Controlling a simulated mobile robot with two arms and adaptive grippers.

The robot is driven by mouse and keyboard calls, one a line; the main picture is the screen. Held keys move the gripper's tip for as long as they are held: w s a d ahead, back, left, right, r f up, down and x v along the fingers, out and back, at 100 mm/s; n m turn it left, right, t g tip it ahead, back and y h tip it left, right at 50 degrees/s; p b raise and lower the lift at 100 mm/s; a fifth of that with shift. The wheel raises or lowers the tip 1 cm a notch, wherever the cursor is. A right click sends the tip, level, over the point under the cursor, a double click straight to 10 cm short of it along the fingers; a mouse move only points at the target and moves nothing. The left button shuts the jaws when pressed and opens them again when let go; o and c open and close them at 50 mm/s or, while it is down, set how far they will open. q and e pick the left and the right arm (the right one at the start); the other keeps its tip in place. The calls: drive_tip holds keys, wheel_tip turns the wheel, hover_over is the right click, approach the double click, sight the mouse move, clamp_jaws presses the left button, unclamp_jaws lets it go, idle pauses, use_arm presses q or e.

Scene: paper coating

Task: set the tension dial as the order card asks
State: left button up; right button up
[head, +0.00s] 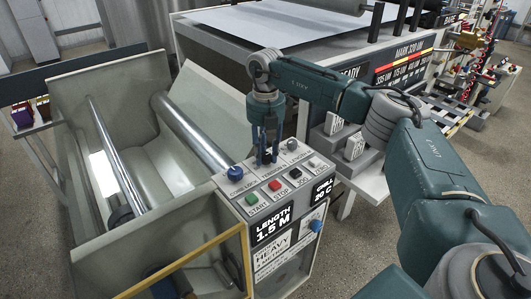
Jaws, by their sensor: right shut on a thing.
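The control box (233,198) stands at the centre, with a sloped top of labelled controls. My right gripper (266,160) points straight down, its fingers shut on the tension dial on that top. The fingers hide most of the dial, so its setting cannot be read. The word TENSION shows beside it. A white card (279,258) on the box's front reads HEAVY in large letters; its smaller lines are too small to read. My left gripper is not in view.
Near the gripper are a blue core-lock knob (236,173), a grey knob (292,144), a green START button (251,199) and a red STOP button (274,185). A metal roller (190,133) lies left. A yellow rail (190,258) crosses in front.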

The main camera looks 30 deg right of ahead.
drive_tip(key=n, duration=0.4)
drive_tip(key=shift+r, duration=0.1)
drive_tip(key=n, duration=0.3)
drive_tip(key=shift+n, duration=0.3)
drive_tip(key=n, duration=0.3)
drive_tip(key=shift+w+n, duration=0.1)
drive_tip(key=shift+n, duration=0.2)
drive_tip(key=n, duration=0.3)
drive_tip(key=shift+n, duration=0.3)
drive_tip(key=n, duration=0.5)
drive_tip(key=shift+r+n, duration=0.1)
drive_tip(key=shift+n, duration=0.2)
drive_tip(key=n, duration=0.5)
drive_tip(key=shift+n, duration=0.4)
